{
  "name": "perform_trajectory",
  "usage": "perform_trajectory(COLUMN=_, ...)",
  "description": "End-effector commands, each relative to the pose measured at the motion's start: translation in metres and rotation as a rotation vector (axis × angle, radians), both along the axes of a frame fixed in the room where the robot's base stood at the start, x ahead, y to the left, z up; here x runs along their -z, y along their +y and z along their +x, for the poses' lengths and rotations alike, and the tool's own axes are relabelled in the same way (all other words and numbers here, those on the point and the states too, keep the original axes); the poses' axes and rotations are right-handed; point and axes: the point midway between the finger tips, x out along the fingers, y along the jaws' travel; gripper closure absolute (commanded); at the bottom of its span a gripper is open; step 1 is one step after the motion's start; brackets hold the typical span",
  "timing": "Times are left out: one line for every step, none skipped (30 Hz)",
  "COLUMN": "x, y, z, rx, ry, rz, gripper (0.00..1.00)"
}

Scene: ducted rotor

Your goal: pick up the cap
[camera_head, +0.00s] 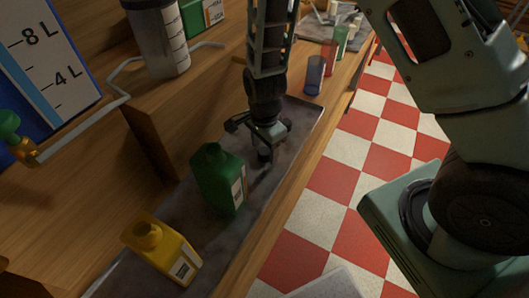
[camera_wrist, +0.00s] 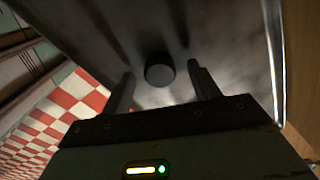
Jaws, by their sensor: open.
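The cap is a small dark round piece on the grey worktop mat. In the wrist view the cap (camera_wrist: 160,69) lies between and slightly beyond my two fingertips. In the head view the cap (camera_head: 264,156) shows as a dark stub just under my gripper (camera_head: 263,146). My gripper points down with its fingers apart, and nothing is held. In the wrist view the open fingers of my gripper (camera_wrist: 160,78) stand on either side of the cap, with a gap on each side.
A green bottle (camera_head: 218,180) stands close to the left of my gripper, with a yellow bottle (camera_head: 163,250) nearer. The grey mat (camera_head: 262,195) runs along the wooden bench. A checkered floor (camera_head: 335,180) lies to the right.

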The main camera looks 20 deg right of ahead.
Motion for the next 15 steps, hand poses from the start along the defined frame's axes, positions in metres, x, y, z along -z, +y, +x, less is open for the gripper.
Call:
perform_trajectory(x=0.0038, y=0.0, z=-0.0003, rx=0.0, ry=0.001, rz=0.001, gripper=0.39)
perform_trajectory(x=0.0051, y=0.0001, z=-0.0002, rx=0.0, ry=0.0, rz=0.001, gripper=0.39)
perform_trajectory(x=0.0062, y=0.0002, z=-0.0001, rx=0.0, ry=0.0, rz=0.001, gripper=0.39)
perform_trajectory(x=0.0066, y=0.0003, z=-0.0001, rx=0.0, ry=-0.001, rz=0.0, gripper=0.39)
perform_trajectory(x=0.0067, y=0.0003, z=-0.0001, rx=0.0, ry=-0.001, rz=0.0, gripper=0.39)
perform_trajectory(x=0.0066, y=0.0003, z=0.0, rx=0.0, ry=-0.001, rz=0.0, gripper=0.39)
perform_trajectory(x=0.0066, y=0.0003, z=0.0, rx=0.0, ry=-0.001, rz=0.0, gripper=0.39)
perform_trajectory(x=0.0065, y=0.0003, z=0.0, rx=-0.001, ry=-0.001, rz=0.0, gripper=0.39)
perform_trajectory(x=0.0065, y=0.0003, z=0.0, rx=-0.001, ry=-0.001, rz=0.0, gripper=0.39)
perform_trajectory(x=0.0065, y=0.0003, z=0.0, rx=-0.001, ry=-0.001, rz=0.0, gripper=0.47)
perform_trajectory(x=0.0064, y=0.0003, z=0.0, rx=-0.001, ry=-0.001, rz=0.0, gripper=0.56)
perform_trajectory(x=0.0064, y=0.0003, z=0.0, rx=-0.001, ry=-0.001, rz=0.0, gripper=0.67)
perform_trajectory(x=0.0063, y=0.0003, z=0.0, rx=-0.001, ry=-0.001, rz=0.0, gripper=0.75)
perform_trajectory(x=0.0063, y=0.0003, z=-0.0001, rx=-0.001, ry=-0.001, rz=0.0, gripper=0.83)
perform_trajectory(x=0.0063, y=0.0003, z=-0.0001, rx=-0.001, ry=-0.001, rz=0.0, gripper=0.87)
